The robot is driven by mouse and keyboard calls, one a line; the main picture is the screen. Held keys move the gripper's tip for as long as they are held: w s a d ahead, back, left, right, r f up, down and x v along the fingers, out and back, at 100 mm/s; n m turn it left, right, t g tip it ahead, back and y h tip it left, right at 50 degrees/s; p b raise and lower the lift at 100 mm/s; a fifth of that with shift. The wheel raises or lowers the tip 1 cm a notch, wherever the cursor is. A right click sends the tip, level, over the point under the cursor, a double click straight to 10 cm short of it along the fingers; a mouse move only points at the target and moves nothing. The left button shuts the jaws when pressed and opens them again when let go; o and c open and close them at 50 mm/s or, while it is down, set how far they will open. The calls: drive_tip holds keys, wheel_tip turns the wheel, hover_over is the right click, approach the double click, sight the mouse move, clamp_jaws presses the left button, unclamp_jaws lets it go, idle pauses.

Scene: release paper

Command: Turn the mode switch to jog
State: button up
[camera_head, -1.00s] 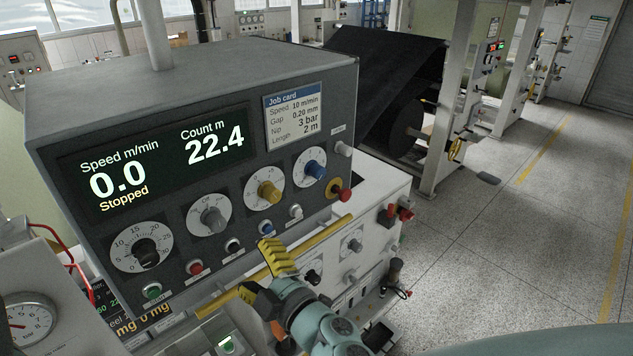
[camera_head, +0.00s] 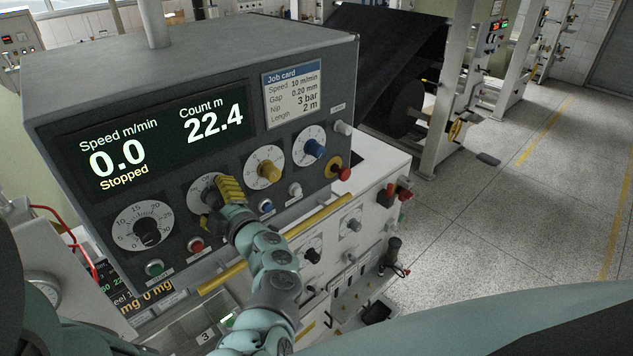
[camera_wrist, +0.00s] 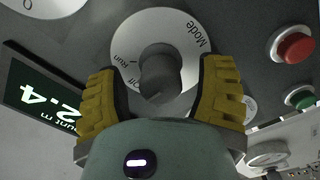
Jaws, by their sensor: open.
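The mode switch is a grey knob (camera_wrist: 162,75) on a round white dial (camera_wrist: 135,30) marked Mode, with Off and Run legible in the wrist view; no jog mark is readable. In the head view its dial (camera_head: 196,190) is partly hidden by my gripper (camera_head: 222,197). My gripper has yellow ridged fingers, one on each side of the knob in the wrist view, with a visible gap to it on both sides. It is open and holds nothing. Which mark the knob points to cannot be told.
The display (camera_head: 150,148) reads 0.0, Stopped. The speed dial (camera_head: 128,222), yellow knob (camera_head: 268,171) and blue knob (camera_head: 315,148) flank the switch. Red (camera_head: 196,244), green (camera_head: 155,268) and blue (camera_head: 265,206) buttons sit close below. A yellow rail (camera_head: 305,235) runs under the panel.

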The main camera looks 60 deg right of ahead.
drive_tip(key=shift+o, duration=0.2)
drive_tip(key=shift+w, duration=0.15)
drive_tip(key=shift+f, duration=0.1)
clamp_jaws()
idle(0.3)
